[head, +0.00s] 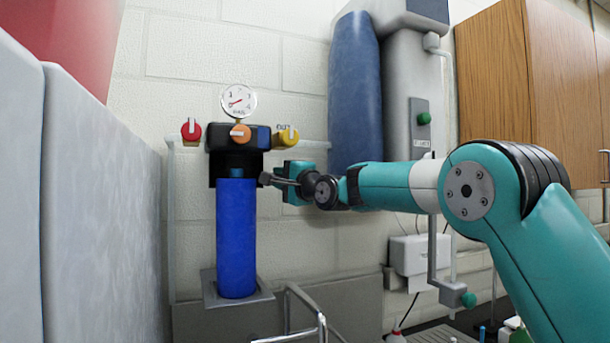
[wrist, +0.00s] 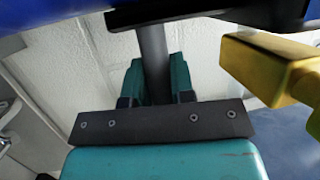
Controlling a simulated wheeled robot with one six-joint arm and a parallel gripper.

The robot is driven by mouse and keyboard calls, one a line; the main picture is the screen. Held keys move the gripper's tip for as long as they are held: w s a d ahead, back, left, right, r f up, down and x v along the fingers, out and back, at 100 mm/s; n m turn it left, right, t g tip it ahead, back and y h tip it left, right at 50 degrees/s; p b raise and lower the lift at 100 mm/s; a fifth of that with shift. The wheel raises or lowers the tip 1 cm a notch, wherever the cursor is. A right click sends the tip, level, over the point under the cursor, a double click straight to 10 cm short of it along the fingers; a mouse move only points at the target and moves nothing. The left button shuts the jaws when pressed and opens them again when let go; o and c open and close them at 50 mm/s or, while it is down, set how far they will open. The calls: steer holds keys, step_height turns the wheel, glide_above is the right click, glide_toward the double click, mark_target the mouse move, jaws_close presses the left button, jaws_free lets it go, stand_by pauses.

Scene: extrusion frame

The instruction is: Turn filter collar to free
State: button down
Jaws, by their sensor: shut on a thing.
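The filter has a black head with a dark collar (head: 221,178) below it, above an upright blue canister (head: 236,240). A dark grey bar (head: 282,181) sticks out to the right of the collar. In the wrist view the bar (wrist: 152,45) runs up between the teal fingers to a dark part by the blue surface. My gripper (head: 296,178) is beside the filter on its right. In the wrist view my gripper (wrist: 156,85) is shut on this bar. The collar's markings cannot be made out.
A gauge (head: 238,100), a red knob (head: 191,130), an orange knob (head: 240,132) and a yellow valve (head: 288,136) sit at the filter head. The yellow valve (wrist: 262,70) is close at right in the wrist view. A metal rail (head: 305,300) stands in front, below.

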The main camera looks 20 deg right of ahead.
stand_by(0.4)
steer(key=c, duration=1)
jaws_free()
steer(key=shift+w+a, duration=0.1)
steer(key=shift+b+v, duration=4.6)
steer(key=shift+v, duration=4.2)
steer(key=shift+f, duration=0.1)
